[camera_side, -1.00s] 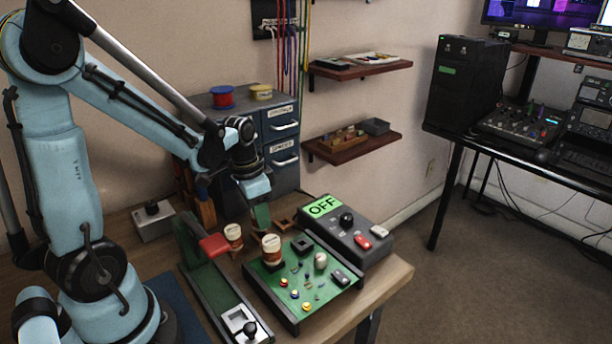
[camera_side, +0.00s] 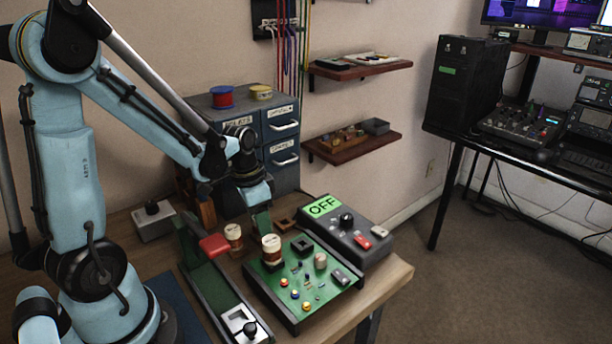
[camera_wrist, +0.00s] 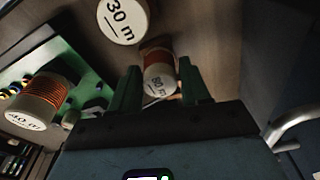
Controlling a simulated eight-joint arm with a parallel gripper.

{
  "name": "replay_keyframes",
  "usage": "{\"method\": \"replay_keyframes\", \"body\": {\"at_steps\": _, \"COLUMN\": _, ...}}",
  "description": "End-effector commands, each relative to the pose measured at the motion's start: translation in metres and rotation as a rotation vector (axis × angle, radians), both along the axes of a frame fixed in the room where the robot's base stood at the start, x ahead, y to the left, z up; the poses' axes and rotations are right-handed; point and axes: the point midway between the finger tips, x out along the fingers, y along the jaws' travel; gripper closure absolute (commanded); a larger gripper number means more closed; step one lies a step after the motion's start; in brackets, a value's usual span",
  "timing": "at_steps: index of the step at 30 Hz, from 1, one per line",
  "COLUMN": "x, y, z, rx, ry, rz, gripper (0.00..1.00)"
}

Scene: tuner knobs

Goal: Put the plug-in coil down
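My gripper (camera_wrist: 160,82) has two green fingers. They stand on either side of the 80 m coil (camera_wrist: 158,80), which has an orange winding and a white labelled end, and look shut on it. In the side view my gripper (camera_side: 262,222) is low behind the green board, and its near finger hides that coil. The 30 m coil (camera_wrist: 123,20) stands apart from my fingers; it appears to be the coil (camera_side: 234,237) on the table. The 40 m coil (camera_wrist: 45,100) stands on the green board, also in the side view (camera_side: 271,250).
The green board (camera_side: 318,288) carries small knobs and lamps. A grey box (camera_side: 345,232) with a green OFF display stands behind it. A long green fixture (camera_side: 212,285) with a red handle lies to its left. A drawer cabinet (camera_side: 281,140) stands behind my gripper.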

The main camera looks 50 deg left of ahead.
Motion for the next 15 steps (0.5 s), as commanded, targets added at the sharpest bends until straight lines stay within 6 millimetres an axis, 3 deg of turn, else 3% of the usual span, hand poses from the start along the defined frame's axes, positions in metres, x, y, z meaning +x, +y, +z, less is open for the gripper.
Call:
{"method": "replay_keyframes", "body": {"at_steps": 3, "x": 0.0000, "y": 0.0000, "z": 0.0001, "rx": 0.000, "ry": 0.000, "rz": 0.000, "gripper": 0.40}}
{"method": "replay_keyframes", "body": {"at_steps": 15, "x": 0.0001, "y": 0.0001, "z": 0.0066, "rx": 0.000, "ry": 0.000, "rz": 0.000, "gripper": 0.40}}
